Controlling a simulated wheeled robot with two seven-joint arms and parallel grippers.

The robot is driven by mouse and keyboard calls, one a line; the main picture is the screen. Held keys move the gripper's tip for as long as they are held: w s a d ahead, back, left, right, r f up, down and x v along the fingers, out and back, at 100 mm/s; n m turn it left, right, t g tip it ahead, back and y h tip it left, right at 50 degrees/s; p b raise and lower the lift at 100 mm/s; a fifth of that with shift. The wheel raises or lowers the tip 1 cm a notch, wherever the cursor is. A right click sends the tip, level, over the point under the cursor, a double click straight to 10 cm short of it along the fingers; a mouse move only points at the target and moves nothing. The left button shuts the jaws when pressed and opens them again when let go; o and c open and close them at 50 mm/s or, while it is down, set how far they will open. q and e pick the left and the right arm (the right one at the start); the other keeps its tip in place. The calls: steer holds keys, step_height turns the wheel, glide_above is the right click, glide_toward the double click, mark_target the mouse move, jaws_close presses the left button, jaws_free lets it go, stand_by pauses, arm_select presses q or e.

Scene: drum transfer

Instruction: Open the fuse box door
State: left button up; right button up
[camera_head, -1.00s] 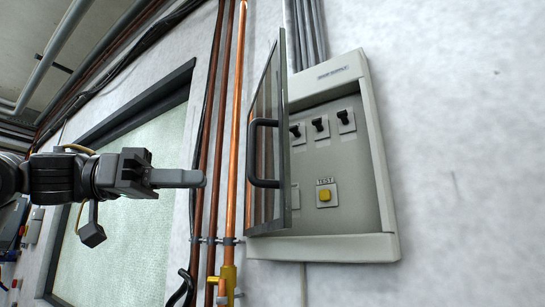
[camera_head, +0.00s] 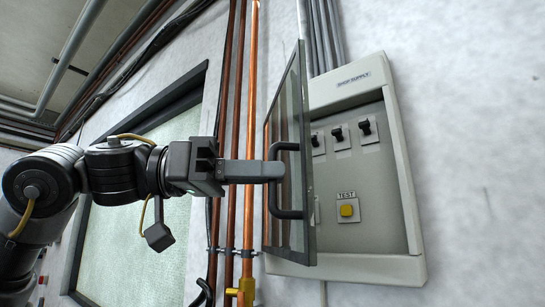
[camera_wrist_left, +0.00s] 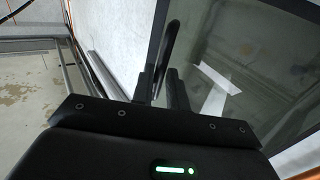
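The fuse box (camera_head: 405,185) is a pale grey box on the wall. Its dark glass door (camera_head: 291,110) is hinged on the left and stands swung out, so the switches inside show. The black bar handle (camera_head: 287,213) is on the door's outer face. My left gripper (camera_head: 277,171) is at the upper part of this handle. In the left wrist view the fingers (camera_wrist_left: 164,90) stand close on both sides of the handle (camera_wrist_left: 173,38), in front of the door glass (camera_wrist_left: 240,60). Whether they press on it is unclear. My right gripper is not in view.
Inside the box are several black switches (camera_head: 338,136) and a yellow TEST button (camera_head: 347,210). Copper pipes (camera_head: 250,120) run up the wall left of the door, behind my left gripper. A framed window (camera_head: 135,245) is farther left. The wall right of the box is clear.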

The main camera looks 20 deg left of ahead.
arm_select(q)
steer(key=shift+w+d, duration=0.2)
steer(key=shift+d, duration=0.5)
steer(key=shift+c, duration=0.4)
jaws_close()
steer(key=shift+s, duration=0.1)
